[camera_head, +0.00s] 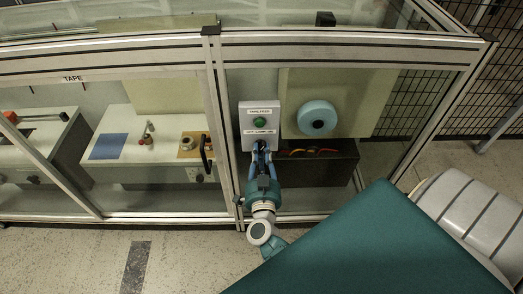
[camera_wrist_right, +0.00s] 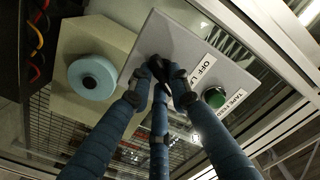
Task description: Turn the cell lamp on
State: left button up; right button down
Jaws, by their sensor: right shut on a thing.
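A grey control box (camera_head: 246,122) is mounted on the front of the cell frame. It has a green button (camera_head: 260,122) under a "TAPE FEED" label. Below the button is a lamp label (camera_head: 258,131), partly readable, with "OFF" at one end. The box also fills the upper middle of the right wrist view (camera_wrist_right: 150,42), with its green button (camera_wrist_right: 214,97). My right gripper (camera_head: 260,147) is at the lower part of the box, below the lamp label. Its fingers meet in the wrist view (camera_wrist_right: 163,72) around the lamp switch, which they hide. My left gripper is out of view.
A blue tape roll (camera_head: 317,117) sits behind the glass, right of the box. A vertical frame post (camera_head: 222,130) is close on the left. A black door handle (camera_head: 205,152) is further left. Floor in front is clear at lower left.

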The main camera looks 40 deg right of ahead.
jog(key=c, duration=1.6)
grip_release()
